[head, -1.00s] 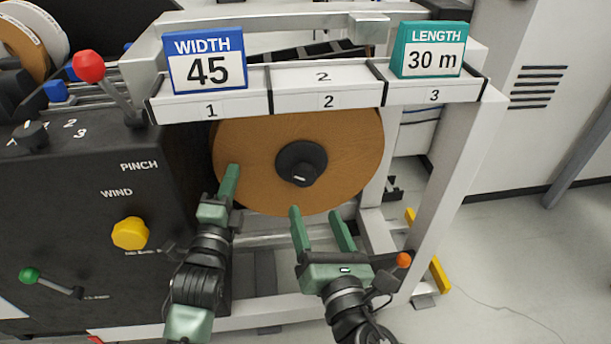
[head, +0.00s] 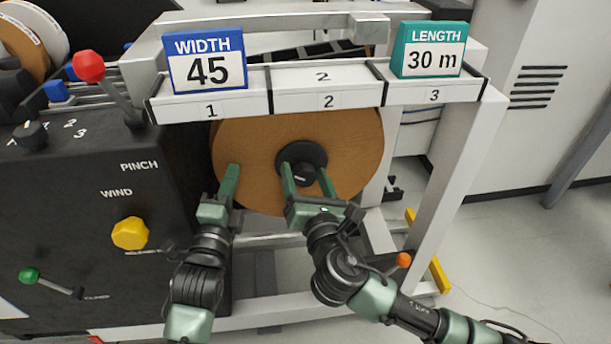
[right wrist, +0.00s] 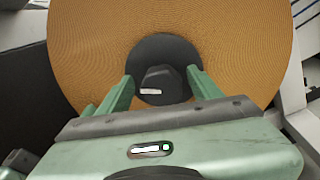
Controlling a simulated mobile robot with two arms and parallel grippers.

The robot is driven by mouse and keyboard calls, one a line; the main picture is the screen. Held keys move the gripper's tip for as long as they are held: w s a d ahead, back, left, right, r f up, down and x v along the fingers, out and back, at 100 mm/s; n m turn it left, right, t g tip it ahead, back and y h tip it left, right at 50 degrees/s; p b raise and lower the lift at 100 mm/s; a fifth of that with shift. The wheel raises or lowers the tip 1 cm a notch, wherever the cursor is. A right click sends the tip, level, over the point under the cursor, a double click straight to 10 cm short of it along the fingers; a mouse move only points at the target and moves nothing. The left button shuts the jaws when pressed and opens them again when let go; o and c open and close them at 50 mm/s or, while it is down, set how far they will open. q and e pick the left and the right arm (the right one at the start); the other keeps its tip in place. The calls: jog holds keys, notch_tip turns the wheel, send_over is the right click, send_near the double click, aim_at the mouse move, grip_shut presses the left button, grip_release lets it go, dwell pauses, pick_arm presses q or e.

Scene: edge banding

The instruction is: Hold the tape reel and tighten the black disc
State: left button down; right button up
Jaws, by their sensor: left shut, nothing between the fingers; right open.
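The brown tape reel (head: 345,150) stands upright under the tray ledge, and the black disc (head: 301,153) sits at its centre with a raised knob. My left gripper (head: 231,170) is shut and empty, its fingertips at the reel's left part; whether they touch it I cannot tell. My right gripper (head: 305,170) is open, its fingers on either side of the disc's lower part. In the right wrist view the right gripper (right wrist: 163,80) has its two fingers left and right of the black disc's knob (right wrist: 160,84), with gaps beside the knob. The tape reel (right wrist: 240,40) fills the background there.
The black machine panel (head: 80,230) with a yellow knob (head: 130,233) and red-topped lever (head: 89,66) is on the left. The white frame post (head: 450,180) stands right of the reel. Width (head: 207,62) and length (head: 432,50) signs stand above the reel.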

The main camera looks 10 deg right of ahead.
jog(key=c, duration=1.4)
jog(key=shift+o, duration=0.2)
